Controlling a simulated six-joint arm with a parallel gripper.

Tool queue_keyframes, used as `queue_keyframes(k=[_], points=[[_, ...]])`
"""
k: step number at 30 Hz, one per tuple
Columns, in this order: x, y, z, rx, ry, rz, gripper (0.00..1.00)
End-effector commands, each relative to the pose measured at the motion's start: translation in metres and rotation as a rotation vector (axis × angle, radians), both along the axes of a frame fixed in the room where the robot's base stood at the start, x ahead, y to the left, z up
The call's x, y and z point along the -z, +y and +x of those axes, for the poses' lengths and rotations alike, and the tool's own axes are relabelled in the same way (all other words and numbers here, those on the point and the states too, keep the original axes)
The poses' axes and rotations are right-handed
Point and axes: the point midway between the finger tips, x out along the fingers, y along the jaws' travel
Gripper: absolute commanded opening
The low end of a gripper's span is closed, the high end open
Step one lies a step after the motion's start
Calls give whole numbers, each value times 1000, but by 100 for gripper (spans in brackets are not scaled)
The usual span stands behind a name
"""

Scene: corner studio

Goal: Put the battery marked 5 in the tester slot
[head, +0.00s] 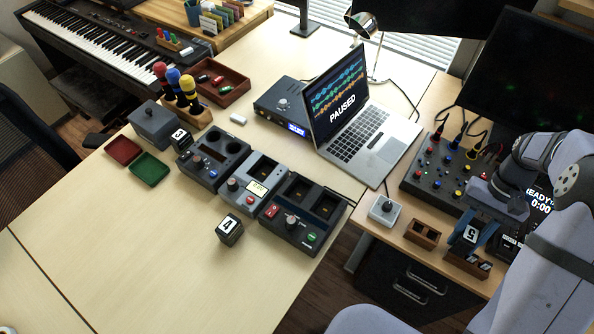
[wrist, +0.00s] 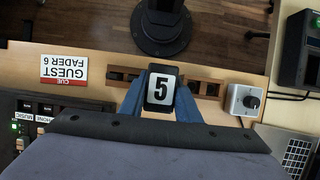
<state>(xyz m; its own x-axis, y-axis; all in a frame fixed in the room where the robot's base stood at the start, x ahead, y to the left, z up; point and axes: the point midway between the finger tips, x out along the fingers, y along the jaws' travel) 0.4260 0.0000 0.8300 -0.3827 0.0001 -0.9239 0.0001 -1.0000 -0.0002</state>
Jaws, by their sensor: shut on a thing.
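The battery marked 5 (head: 471,235) is a dark block with a white label. It also shows in the wrist view (wrist: 161,88), face up. My gripper (head: 467,238) has its blue fingers shut on the battery's two sides, over the right-hand desk by a wooden rack (head: 452,257). I cannot tell whether the battery still touches the rack. Three dark devices stand in a row on the big table: one with round wells (head: 213,160), one with a pale display (head: 254,184), and one with two rectangular bays (head: 303,211). I cannot read which is the tester.
A battery marked 4 (head: 229,228) stands on the table before the devices; one marked 3 (head: 181,138) stands near the left device. An open laptop (head: 372,140), a grey knob box (head: 385,210) and a control panel (head: 450,165) lie between.

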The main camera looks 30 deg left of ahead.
Motion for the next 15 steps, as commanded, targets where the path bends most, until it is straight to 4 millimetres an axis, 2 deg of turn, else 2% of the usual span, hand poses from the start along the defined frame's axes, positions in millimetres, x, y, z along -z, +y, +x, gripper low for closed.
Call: queue_keyframes(k=[8,15], points=[[-1,7,5,-57,-2,0,0],[-2,37,22,-290,0,-1,0]])
